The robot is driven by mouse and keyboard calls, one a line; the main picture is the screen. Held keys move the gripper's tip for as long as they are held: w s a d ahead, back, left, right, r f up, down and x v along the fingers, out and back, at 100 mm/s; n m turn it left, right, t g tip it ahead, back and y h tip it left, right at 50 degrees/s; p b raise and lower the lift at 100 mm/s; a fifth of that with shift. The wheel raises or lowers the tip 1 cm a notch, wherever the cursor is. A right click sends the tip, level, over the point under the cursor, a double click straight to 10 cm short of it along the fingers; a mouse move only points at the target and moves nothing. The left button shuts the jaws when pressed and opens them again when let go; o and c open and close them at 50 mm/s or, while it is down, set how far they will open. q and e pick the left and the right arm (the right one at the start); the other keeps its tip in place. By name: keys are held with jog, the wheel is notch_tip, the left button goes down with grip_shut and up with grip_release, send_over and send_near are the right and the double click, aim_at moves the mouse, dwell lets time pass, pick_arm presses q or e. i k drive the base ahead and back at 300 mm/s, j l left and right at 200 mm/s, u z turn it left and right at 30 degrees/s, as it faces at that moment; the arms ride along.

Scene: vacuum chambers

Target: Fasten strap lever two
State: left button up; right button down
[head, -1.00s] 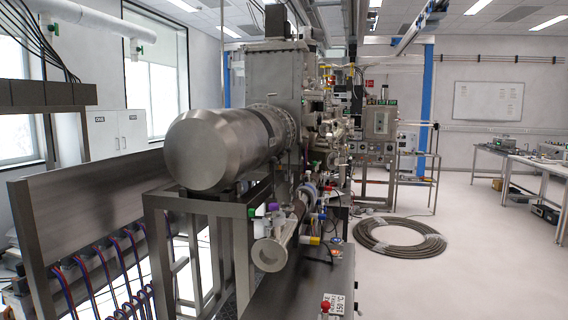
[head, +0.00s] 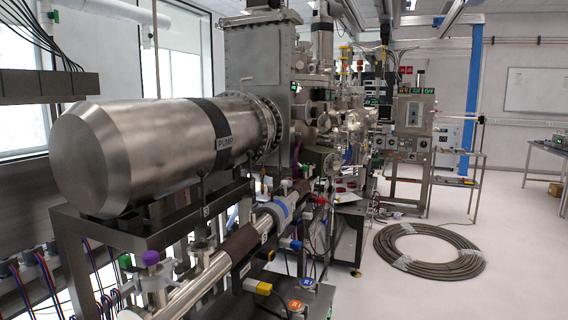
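A large steel cylinder (head: 130,150) lies on a dark metal frame (head: 150,240) at the left. I cannot make out a strap lever marked two. Neither of my grippers is in view.
A coiled hose (head: 430,249) lies on the floor at the right. Open floor (head: 520,260) surrounds it.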

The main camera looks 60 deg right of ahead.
aim_at(250, 154)
jog(key=k+l, duration=0.1)
jog(key=l, duration=0.35)
jog(key=k+l, duration=0.1)
jog(key=l, duration=0.4)
jog(key=k+l, duration=0.1)
jog(key=l, duration=0.35)
jog(key=k+l, duration=0.1)
jog(key=l, duration=0.4)
